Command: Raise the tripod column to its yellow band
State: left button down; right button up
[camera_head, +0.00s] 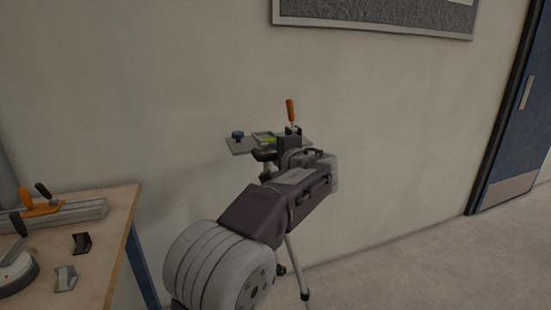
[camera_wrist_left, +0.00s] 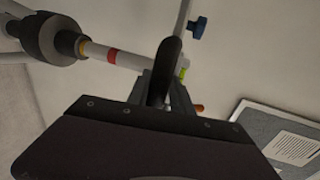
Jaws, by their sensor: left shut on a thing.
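The tripod stands beyond my left arm in the head view; its leg (camera_head: 297,267) shows below the arm. Its flat top plate (camera_head: 244,145) carries a blue knob and a green part. In the left wrist view the pale tripod column (camera_wrist_left: 128,61) has a red band (camera_wrist_left: 112,57) and a yellow band (camera_wrist_left: 83,47). The yellow band shows right beside the dark collar (camera_wrist_left: 60,38). My left gripper (camera_head: 290,148) is at the tripod's head; it also shows in the left wrist view (camera_wrist_left: 160,88), shut on a dark curved part there. My arm hides much of the column in the head view.
A wooden bench (camera_head: 117,215) at the left bears an orange-and-black tool (camera_head: 40,208), a grey rail and small dark blocks. A wall with a framed board (camera_head: 380,20) is behind the tripod. A blue door (camera_head: 515,120) is at the right, with clear floor before it.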

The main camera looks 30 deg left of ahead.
pick_arm(q)
jog(key=shift+r, duration=0.4)
jog(key=c, duration=1.3)
grip_release()
jog(key=shift+f, duration=0.15)
jog(key=v, duration=0.9)
jog(key=shift+s+f, duration=0.1)
